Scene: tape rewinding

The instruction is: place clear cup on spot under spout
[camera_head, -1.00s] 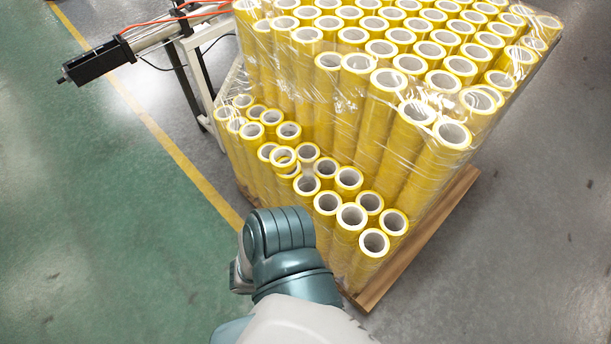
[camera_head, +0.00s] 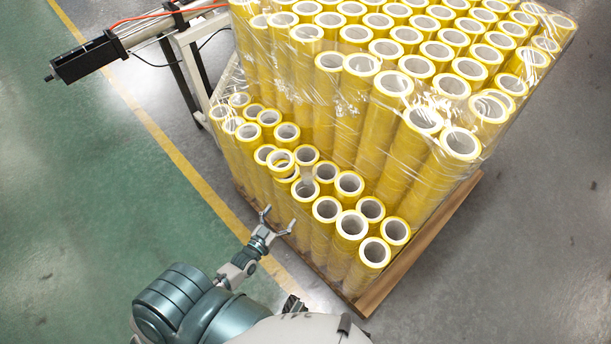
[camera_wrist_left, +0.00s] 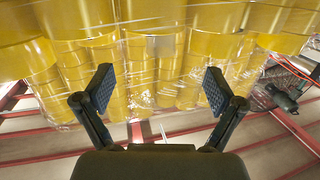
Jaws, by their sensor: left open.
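No clear cup and no spout show in these views. Yellow tape rolls (camera_head: 375,115) stand in tall stacks wrapped in clear film. A lower group of rolls (camera_head: 326,208) stands at the near left side of the stack. My left gripper (camera_head: 279,219) is open and empty beside this lower group, its fingers pointing toward the rolls. In the left wrist view my left gripper (camera_wrist_left: 159,88) has its two fingers spread, with yellow rolls (camera_wrist_left: 155,45) beyond them and nothing held between. My right gripper is not seen.
The stack rests on a wooden pallet (camera_head: 420,250). A frame with a black actuator (camera_head: 88,58) and an orange hose stands at the upper left. A yellow line (camera_head: 165,140) crosses the green and grey floor. Floor at left and right is clear.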

